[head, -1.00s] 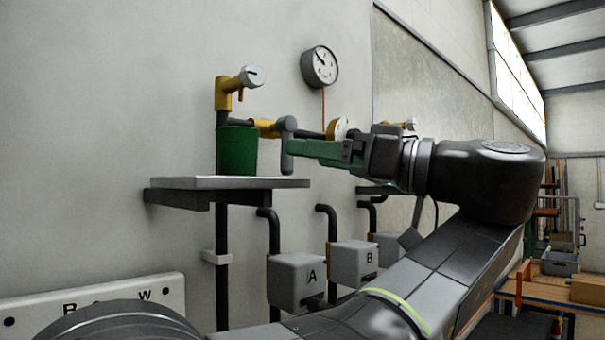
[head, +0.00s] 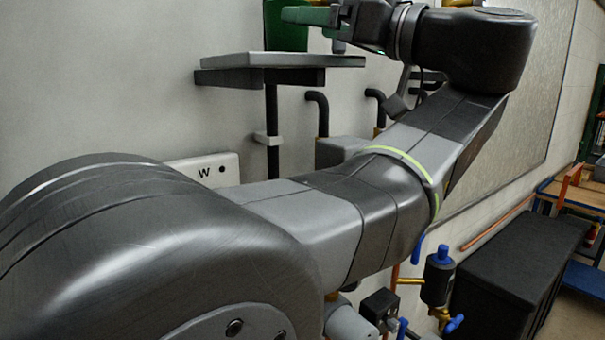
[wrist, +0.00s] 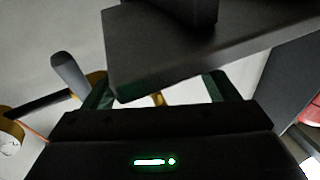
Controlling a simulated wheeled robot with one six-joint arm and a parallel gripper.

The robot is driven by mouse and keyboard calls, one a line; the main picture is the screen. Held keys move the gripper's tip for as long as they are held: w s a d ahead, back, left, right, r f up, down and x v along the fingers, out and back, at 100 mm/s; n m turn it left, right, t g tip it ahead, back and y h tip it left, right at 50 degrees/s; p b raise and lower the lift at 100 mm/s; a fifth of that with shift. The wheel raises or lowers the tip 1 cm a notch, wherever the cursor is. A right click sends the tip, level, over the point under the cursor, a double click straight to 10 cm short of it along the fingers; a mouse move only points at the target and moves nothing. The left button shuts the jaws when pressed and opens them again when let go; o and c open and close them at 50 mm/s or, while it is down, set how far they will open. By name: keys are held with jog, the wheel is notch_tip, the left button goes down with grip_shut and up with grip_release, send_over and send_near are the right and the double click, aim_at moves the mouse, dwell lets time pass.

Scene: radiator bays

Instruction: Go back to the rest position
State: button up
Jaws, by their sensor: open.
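My gripper (head: 306,16) is at the top edge of the head view, with its green fingers stretched to the left. They are apart and no held object shows. In the picture the fingers cross the green bucket (head: 284,38), which stands on the grey wall shelf (head: 225,60); I cannot tell if they touch it. In the wrist view the two green fingers (wrist: 165,88) reach up past a dark slab that hides their tips. I cannot tell for sure what that slab is. My arm is stretched out, not folded.
A grey lever (wrist: 70,72) shows at left in the wrist view. Below the shelf are a white panel marked W (head: 225,170) and a grey box (head: 338,150). A blue-capped valve (head: 438,275) and a black chest (head: 515,275) stand at lower right. Floor shows at far right.

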aim_at(305, 28)
jog(key=shift+p+x, duration=0.35)
jog(key=shift+x, duration=1.2)
jog(key=shift+a+f, duration=0.15)
jog(key=shift+f, duration=0.1)
